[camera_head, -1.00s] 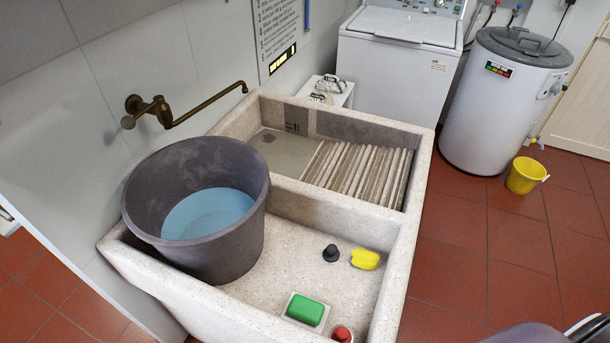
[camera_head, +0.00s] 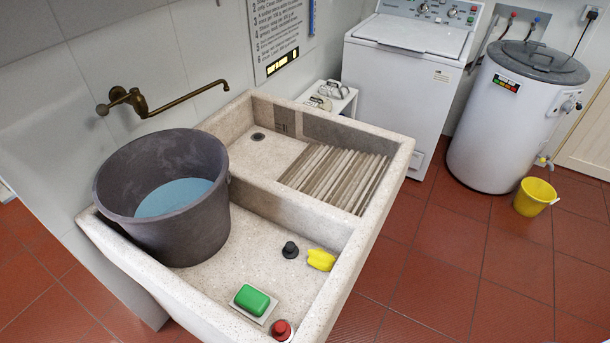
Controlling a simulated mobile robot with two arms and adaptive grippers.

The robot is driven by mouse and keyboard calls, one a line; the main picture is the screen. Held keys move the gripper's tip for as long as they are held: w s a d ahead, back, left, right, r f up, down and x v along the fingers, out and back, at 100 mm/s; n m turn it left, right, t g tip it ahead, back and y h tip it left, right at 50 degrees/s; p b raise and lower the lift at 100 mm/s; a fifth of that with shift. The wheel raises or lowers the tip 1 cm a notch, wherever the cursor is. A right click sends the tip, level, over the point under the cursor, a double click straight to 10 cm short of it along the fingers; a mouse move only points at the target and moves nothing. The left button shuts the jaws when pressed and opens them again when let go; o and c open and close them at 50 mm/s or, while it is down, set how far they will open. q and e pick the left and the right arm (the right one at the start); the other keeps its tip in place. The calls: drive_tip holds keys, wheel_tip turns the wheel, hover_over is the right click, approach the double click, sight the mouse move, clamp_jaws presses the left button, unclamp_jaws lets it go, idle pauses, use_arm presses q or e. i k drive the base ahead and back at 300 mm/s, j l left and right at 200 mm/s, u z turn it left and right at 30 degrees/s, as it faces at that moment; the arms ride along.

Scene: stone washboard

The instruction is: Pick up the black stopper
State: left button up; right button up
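The black stopper (camera_head: 290,250) stands upright on the floor of the near basin of the stone washboard sink (camera_head: 345,262). It is just left of a yellow object (camera_head: 321,260), with a small gap between them. Neither of my grippers shows in the head view, so I cannot see whether they are open or shut.
A large grey tub (camera_head: 205,225) with blue water fills the basin's left side. Green soap (camera_head: 252,299) on a dish and a red-topped item (camera_head: 281,329) sit at its front. A brass tap (camera_head: 150,105) juts from the wall.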

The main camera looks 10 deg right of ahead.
sight(291, 250)
drive_tip(key=i+l, duration=0.2)
drive_tip(key=i+l+u, duration=0.1)
drive_tip(key=l, duration=0.35)
drive_tip(key=i+l, duration=0.25)
drive_tip(key=l+u, duration=0.5)
drive_tip(key=l, duration=0.6)
drive_tip(key=k, duration=0.05)
